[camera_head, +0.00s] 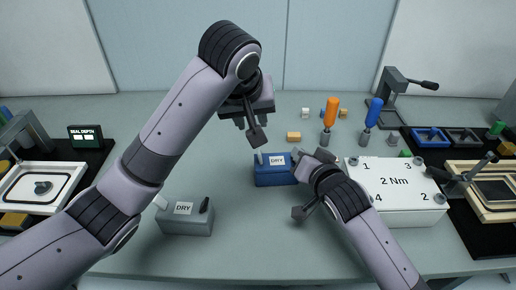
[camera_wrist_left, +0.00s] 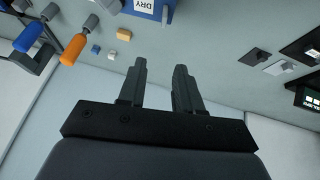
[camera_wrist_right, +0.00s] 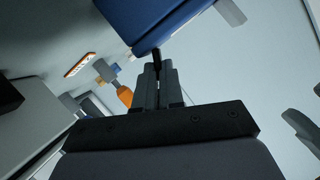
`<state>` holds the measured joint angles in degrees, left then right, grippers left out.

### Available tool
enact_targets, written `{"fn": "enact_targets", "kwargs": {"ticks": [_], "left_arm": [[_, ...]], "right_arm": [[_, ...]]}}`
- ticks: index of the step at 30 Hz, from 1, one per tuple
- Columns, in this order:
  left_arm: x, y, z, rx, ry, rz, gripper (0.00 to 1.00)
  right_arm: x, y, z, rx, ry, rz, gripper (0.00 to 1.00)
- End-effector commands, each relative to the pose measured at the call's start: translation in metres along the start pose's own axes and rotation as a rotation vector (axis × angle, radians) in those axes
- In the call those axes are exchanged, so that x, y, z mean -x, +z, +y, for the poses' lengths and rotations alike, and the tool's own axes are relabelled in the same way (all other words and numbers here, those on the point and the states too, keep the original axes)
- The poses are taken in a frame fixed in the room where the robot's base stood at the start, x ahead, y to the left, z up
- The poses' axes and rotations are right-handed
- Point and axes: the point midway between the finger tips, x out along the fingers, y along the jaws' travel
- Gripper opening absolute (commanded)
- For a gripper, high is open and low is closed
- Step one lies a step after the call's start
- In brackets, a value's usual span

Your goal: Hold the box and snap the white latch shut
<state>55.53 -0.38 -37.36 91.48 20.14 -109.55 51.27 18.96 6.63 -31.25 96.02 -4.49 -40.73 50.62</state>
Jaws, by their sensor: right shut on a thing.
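The blue box (camera_head: 272,177) with a DRY label sits mid-table; it also shows in the left wrist view (camera_wrist_left: 165,4) and the right wrist view (camera_wrist_right: 150,22). Its white latch (camera_head: 259,157) stands up at the box's left end and shows in the left wrist view (camera_wrist_left: 165,14). My right gripper (camera_wrist_right: 158,72) is shut on a small black part (camera_wrist_right: 157,54) at the box's right end; in the head view my wrist hides this grip. My left gripper (camera_wrist_left: 160,75) is open and empty, above and behind the box, apart from the latch.
A grey box (camera_head: 186,227) with a DRY label stands front left. A white block (camera_head: 400,198) marked 2 Nm is right of my right wrist. Orange (camera_head: 331,110) and blue (camera_head: 373,112) screwdrivers and a yellow block (camera_head: 294,136) stand behind. The table between the two boxes is clear.

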Motion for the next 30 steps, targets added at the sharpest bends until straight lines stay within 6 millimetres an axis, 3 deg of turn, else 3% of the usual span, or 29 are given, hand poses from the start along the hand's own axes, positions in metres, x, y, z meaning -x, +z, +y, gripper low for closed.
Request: {"fn": "enact_targets", "kwargs": {"ticks": [7,14,18,24,30], "left_arm": [[0.004,0.017,-0.001,0.051,0.001,-0.097,0.34],[-0.012,0.019,0.001,0.053,0.007,-0.098,0.34],[-0.027,0.022,-0.001,0.052,-0.001,-0.104,0.34],[-0.072,0.024,-0.002,0.050,-0.006,-0.099,0.34],[-0.101,0.027,-0.002,0.049,-0.005,-0.097,0.34]], "right_arm": [[0.000,-0.001,0.000,0.000,-0.001,0.001,0.00],[0.000,-0.001,0.000,0.000,-0.001,0.001,0.00],[0.000,-0.001,0.000,0.000,-0.001,0.001,0.00],[0.000,-0.001,0.000,0.000,-0.001,0.001,0.00],[0.000,-0.001,0.000,0.000,-0.001,0.001,0.00]]}}
